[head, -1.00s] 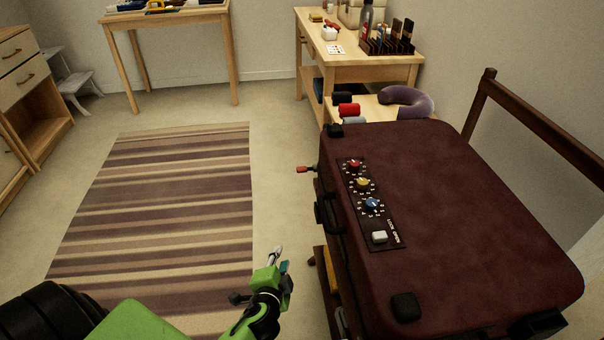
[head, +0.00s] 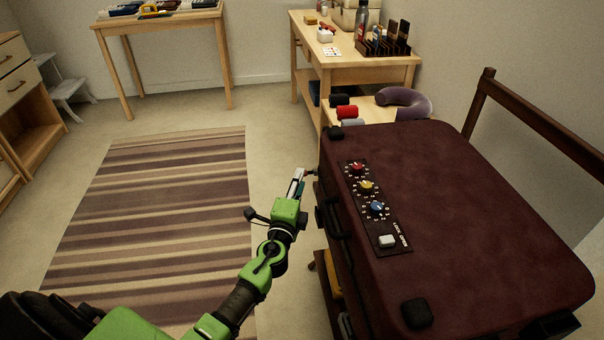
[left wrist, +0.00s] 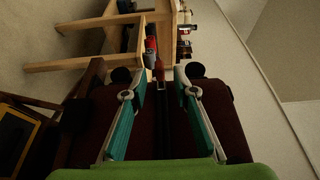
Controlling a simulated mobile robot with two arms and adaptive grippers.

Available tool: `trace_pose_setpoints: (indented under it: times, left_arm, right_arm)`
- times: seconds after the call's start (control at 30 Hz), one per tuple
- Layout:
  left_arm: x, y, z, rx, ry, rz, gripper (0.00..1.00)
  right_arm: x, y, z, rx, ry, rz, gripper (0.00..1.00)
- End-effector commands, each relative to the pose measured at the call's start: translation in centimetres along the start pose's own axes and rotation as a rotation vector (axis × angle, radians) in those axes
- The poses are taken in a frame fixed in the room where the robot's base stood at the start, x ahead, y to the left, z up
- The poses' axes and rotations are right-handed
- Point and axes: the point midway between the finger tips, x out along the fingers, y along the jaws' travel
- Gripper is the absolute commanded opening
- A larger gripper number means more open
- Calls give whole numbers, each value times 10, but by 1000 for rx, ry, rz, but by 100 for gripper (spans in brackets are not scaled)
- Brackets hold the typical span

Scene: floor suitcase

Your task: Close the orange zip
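The dark red suitcase (head: 470,210) stands at the right in the head view, closed, with dials and a white button on top. My left gripper (head: 299,178) is beside its far left corner. In the left wrist view, the left gripper's teal fingers (left wrist: 160,88) are spread apart. A small red-orange pull (left wrist: 158,78) shows between the fingertips, and the suitcase side with a dark seam (left wrist: 161,125) lies below it. I cannot tell whether the fingers touch the pull. In the head view the pull is mostly hidden by the gripper. My right gripper is not in view.
A wooden workbench (head: 350,55) with bottles and a rack stands behind the suitcase, with a neck pillow (head: 408,100) and rolled items on a lower shelf. A dark wooden rail (head: 535,130) runs along the right. A striped rug (head: 165,210) leaves free floor at left.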

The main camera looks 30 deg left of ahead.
Motion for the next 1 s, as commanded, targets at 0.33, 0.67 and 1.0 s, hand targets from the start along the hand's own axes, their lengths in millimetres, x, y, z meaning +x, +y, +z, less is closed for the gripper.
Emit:
trace_pose_setpoints:
  times: [0.33,0.67,1.0]
  left_arm:
    - [39,1,0,0,0,1,26]
    - [41,0,0,0,0,1,19]
    - [35,2,-3,-1,2,2,0]
  right_arm:
    - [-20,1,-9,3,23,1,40]
    - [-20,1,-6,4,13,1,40]
    - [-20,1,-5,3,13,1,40]
